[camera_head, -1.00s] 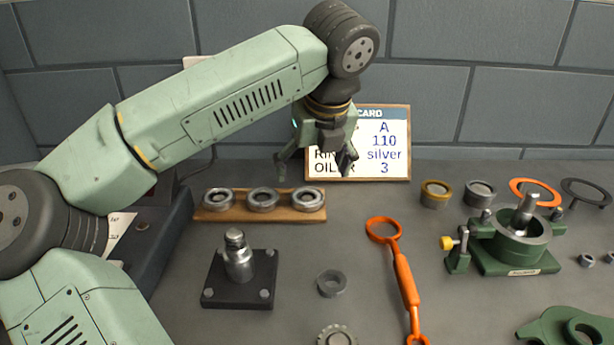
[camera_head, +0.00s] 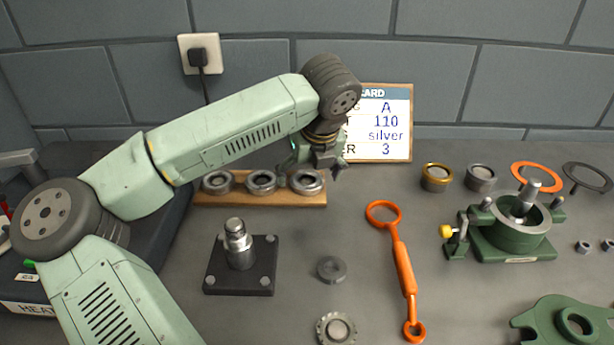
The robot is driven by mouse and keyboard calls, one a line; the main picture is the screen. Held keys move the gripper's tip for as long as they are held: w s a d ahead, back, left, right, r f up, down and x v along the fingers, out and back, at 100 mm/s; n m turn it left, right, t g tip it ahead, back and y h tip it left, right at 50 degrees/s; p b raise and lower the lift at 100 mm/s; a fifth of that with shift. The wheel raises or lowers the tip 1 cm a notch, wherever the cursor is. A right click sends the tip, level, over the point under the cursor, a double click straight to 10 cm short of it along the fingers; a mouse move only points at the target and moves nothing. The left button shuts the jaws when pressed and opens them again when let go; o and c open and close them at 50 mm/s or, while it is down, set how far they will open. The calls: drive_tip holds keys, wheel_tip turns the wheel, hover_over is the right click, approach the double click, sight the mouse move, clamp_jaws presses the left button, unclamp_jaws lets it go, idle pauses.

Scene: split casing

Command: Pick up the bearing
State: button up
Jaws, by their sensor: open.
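Three metal ring bearings sit in a row on a wooden board (camera_head: 262,201) near the back wall: the left bearing (camera_head: 217,182), the middle bearing (camera_head: 261,183) and the right bearing (camera_head: 306,182). My gripper (camera_head: 312,170) is open and points down just above and behind the right bearing, with one finger toward each side of it. The view does not show whether the fingers touch it. All three bearings look alike in size and colour.
A card (camera_head: 386,125) reading A, 110, silver, 3 leans behind my gripper. A black block with a metal post (camera_head: 238,245), a grey ring (camera_head: 332,269), an orange tool (camera_head: 402,270) and a green casing (camera_head: 515,232) stand in front and right.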

drive_tip(key=shift+w+f, duration=0.15)
drive_tip(key=shift+f, duration=0.35)
drive_tip(key=c, duration=1.5)
